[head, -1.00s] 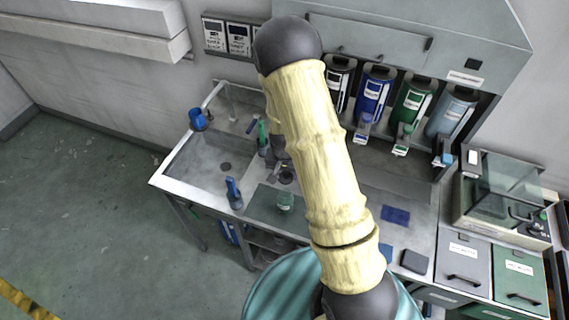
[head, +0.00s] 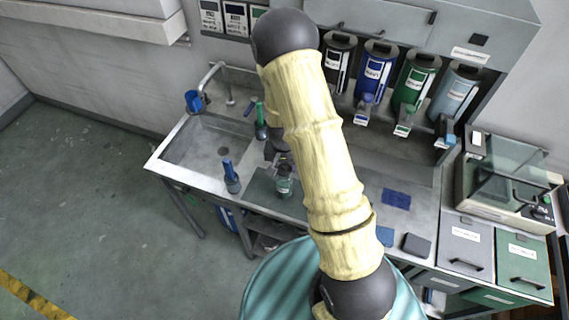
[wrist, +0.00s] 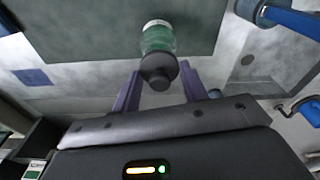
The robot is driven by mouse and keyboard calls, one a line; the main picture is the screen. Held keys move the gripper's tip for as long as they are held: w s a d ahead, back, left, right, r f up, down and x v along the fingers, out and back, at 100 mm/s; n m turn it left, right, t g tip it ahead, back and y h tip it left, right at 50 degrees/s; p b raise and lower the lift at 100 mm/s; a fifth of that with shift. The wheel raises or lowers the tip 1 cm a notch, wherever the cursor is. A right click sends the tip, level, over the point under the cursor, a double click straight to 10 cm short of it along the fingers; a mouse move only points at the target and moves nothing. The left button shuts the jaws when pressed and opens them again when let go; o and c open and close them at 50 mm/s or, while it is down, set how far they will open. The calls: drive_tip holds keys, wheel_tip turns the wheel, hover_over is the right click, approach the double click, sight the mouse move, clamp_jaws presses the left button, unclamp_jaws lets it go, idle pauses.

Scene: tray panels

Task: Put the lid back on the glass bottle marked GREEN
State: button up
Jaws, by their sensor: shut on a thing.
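The glass bottle with green contents (head: 284,186) stands upright on the dark mat (head: 262,190) at the front of the steel counter. The wrist view shows it (wrist: 158,38) just beyond my fingertips. A dark round lid (wrist: 158,70) sits between the purple fingers of my gripper (wrist: 153,84), which are shut on it. The lid overlaps the bottle's mouth in the wrist view; I cannot tell whether it is seated or just above. In the head view my gripper (head: 283,160) is right over the bottle, partly hidden by my arm. The bottle's marking is not readable.
A green bottle (head: 261,122) and a blue cup (head: 193,101) are farther back. Dispensers line the back wall. A blue cloth or pad (head: 396,199) lies at right.

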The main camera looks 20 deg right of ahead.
drive_tip(key=shift+f+b, duration=0.35)
drive_tip(key=shift+f, duration=0.35)
drive_tip(key=shift+s+a, duration=0.1)
drive_tip(key=shift+s, duration=0.05)
idle(1.0)
drive_tip(key=shift+f, duration=0.1)
idle(0.5)
drive_tip(key=shift+b, duration=0.3)
idle(0.5)
drive_tip(key=o, duration=1)
drive_tip(key=shift+o, duration=0.6)
drive_tip(key=o, duration=0.4)
